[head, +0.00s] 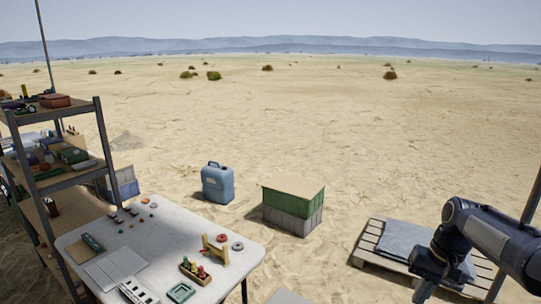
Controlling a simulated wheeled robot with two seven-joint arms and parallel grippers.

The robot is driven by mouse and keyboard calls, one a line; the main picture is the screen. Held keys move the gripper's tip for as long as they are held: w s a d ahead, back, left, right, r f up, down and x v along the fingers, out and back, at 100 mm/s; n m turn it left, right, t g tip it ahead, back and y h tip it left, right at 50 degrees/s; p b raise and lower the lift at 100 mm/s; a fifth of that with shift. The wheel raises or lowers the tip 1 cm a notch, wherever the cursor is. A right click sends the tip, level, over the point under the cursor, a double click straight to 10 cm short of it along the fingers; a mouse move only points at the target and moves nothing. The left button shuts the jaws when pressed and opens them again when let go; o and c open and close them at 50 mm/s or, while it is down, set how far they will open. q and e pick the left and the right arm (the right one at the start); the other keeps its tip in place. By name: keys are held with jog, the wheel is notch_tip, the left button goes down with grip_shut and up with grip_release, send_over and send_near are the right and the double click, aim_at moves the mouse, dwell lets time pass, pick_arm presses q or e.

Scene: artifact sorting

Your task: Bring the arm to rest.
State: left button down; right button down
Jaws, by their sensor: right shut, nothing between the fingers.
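My right arm comes in from the right edge, bent at a dark joint, with the right gripper (424,290) pointing down near the bottom edge. The gripper is shut and holds nothing. It hangs in front of a wooden pallet with a grey sheet on it, clear of the white table. The lowest part of the gripper is close to the picture's edge. My left arm and gripper are not in this view.
A white table (160,235) with small artifacts and trays stands at lower left, beside a shelf rack (102,140). A blue jerrycan (218,184), a green-and-grey crate stack (292,212) and the pallet (368,250) stand on sand. Open sand lies beyond.

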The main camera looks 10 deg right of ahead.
jog(key=s+a+r+n+t, duration=0.2)
jog(key=s+a+r+t, duration=0.15)
jog(key=s+a, duration=0.65)
jog(key=s+a+f+n+t+y, duration=0.1)
jog(key=s+a+f+n+t, duration=0.1)
jog(key=s+a+f, duration=0.2)
jog(key=s+a, duration=0.3)
jog(key=s, duration=0.2)
jog(key=shift+s+a+f, duration=0.15)
jog(key=shift+s+a, duration=0.15)
jog(key=shift+s, duration=0.05)
